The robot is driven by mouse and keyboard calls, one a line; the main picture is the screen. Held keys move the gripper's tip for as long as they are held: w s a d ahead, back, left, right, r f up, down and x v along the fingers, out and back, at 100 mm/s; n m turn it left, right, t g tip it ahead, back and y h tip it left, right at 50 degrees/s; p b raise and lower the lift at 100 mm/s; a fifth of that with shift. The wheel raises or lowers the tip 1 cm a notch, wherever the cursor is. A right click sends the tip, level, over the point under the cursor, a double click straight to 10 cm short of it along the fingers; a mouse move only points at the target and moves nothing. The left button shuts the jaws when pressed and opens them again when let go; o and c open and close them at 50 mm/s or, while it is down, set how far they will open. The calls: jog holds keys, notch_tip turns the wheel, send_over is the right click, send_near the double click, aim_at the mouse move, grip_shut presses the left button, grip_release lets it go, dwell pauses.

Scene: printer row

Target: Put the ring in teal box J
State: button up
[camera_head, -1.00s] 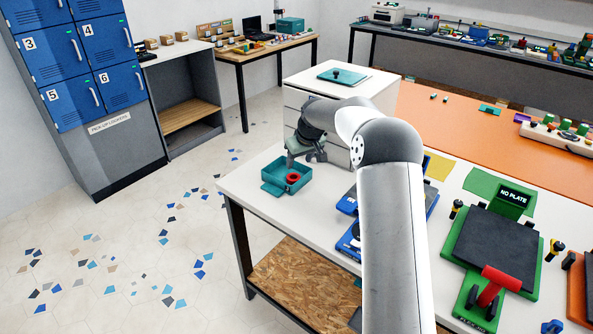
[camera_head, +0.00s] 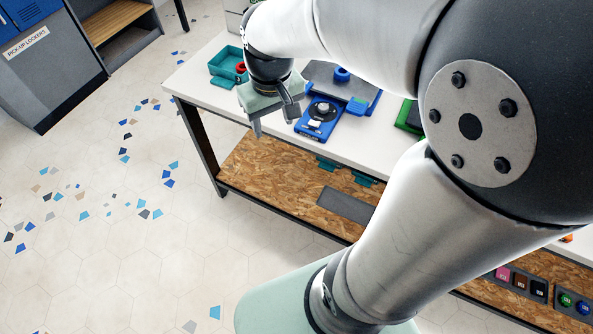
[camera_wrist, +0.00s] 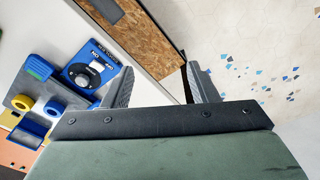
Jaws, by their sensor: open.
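A small open teal box (camera_head: 222,66) stands near the far left end of the white bench, with a red ring (camera_head: 241,67) in it, partly hidden by my arm. I cannot read a letter on the box. A blue ring (camera_head: 342,74) lies on the grey plate of a blue printer (camera_head: 318,118); it also shows in the wrist view (camera_wrist: 54,108), beside a yellow ring (camera_wrist: 22,102). My gripper (camera_head: 274,117) is open and empty, pointing down at the bench's front edge, apart from the box and the printer. Its fingers also show in the wrist view (camera_wrist: 160,70).
The white bench top (camera_head: 198,86) is bare around the box's near side. A wooden shelf (camera_head: 265,170) below holds a grey panel (camera_head: 345,205) and teal parts near its back. Lockers (camera_head: 45,70) stand at the left. The patterned floor between is clear.

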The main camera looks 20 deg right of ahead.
jog(key=s+f+m, duration=0.1)
jog(key=s+f, duration=0.2)
jog(key=s, duration=0.9)
jog(key=shift+f+g, duration=0.15)
jog(key=shift+g, duration=0.25)
jog(key=shift+r+p, duration=0.4)
jog(key=shift+r, duration=0.05)
